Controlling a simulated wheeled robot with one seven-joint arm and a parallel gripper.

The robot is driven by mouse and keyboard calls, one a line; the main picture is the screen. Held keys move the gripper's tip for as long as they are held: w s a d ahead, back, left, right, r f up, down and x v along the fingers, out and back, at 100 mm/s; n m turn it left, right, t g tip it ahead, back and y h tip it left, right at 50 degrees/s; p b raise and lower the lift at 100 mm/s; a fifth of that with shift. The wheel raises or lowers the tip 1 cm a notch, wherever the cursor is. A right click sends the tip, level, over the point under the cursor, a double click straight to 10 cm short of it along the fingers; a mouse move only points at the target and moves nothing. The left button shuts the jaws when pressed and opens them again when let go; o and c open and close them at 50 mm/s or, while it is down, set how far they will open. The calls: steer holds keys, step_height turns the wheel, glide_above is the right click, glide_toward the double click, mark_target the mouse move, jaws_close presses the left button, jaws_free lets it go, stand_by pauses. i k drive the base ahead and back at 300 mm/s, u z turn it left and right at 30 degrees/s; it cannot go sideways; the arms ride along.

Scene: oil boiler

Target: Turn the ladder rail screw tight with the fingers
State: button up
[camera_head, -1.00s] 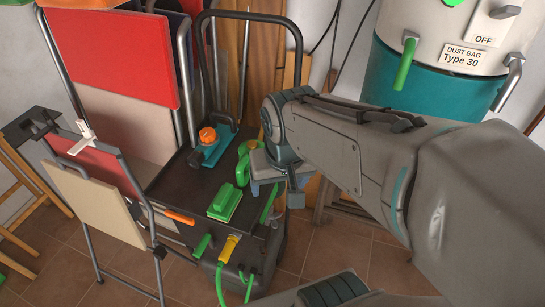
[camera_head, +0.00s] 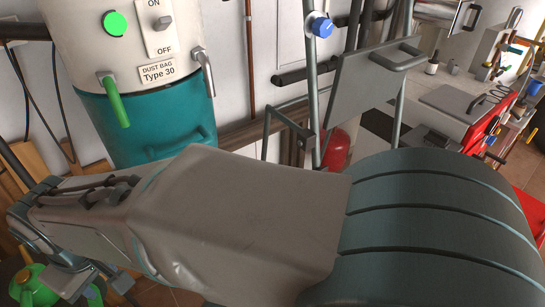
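A blue round knob (camera_head: 322,27) with a pale base sits on an upright grey metal rail at the top, right of centre. It may be the ladder rail screw; I cannot tell for certain. My arm crosses the lower half of the view from right to left. My gripper (camera_head: 95,285) is at the lower left, far from the knob, partly hidden and cut by the picture's edge. Its fingers do not show clearly, and I cannot tell whether it holds anything.
A white and teal dust collector (camera_head: 150,110) with a green-gripped handle stands behind my arm. A grey panel (camera_head: 370,80) hangs by the rail, with a red rounded object (camera_head: 337,150) below. A green item (camera_head: 40,285) lies beside my gripper. A workbench with tools is far right.

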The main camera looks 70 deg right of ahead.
mark_target(322, 26)
steer(key=z, duration=3.1)
